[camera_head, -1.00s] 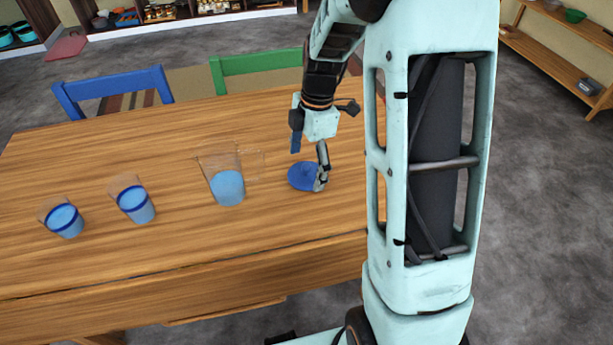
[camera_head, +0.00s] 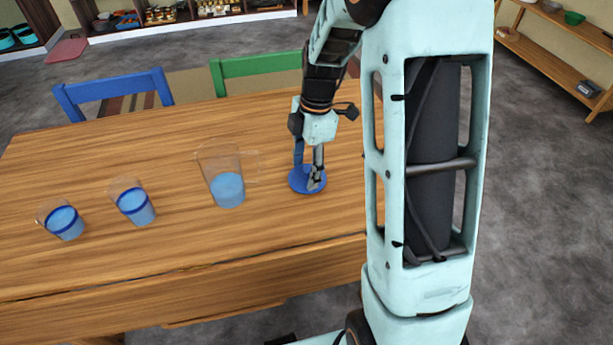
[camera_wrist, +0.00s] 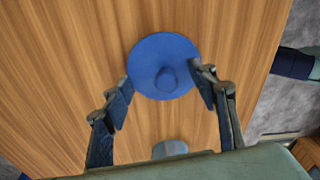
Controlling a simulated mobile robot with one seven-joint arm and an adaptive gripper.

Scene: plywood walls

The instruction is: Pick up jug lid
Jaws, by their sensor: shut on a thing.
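The jug lid (camera_head: 296,183) is a round blue disc with a raised knob at its centre. It is near the table's right part, and it also shows in the wrist view (camera_wrist: 150,62). My gripper (camera_head: 314,183) points down over the lid. In the wrist view my gripper (camera_wrist: 166,80) has one finger at the lid's left rim and one at its right, shut on it across its width. I cannot tell any gap between lid and table. The clear jug (camera_head: 228,188), holding blue liquid, stands open-topped to the left of the lid.
Two glasses of blue liquid (camera_head: 135,205) (camera_head: 65,222) stand further left on the wooden table (camera_head: 150,255). A blue chair (camera_head: 110,88) and a green chair (camera_head: 255,62) are at the far side. The table front is clear.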

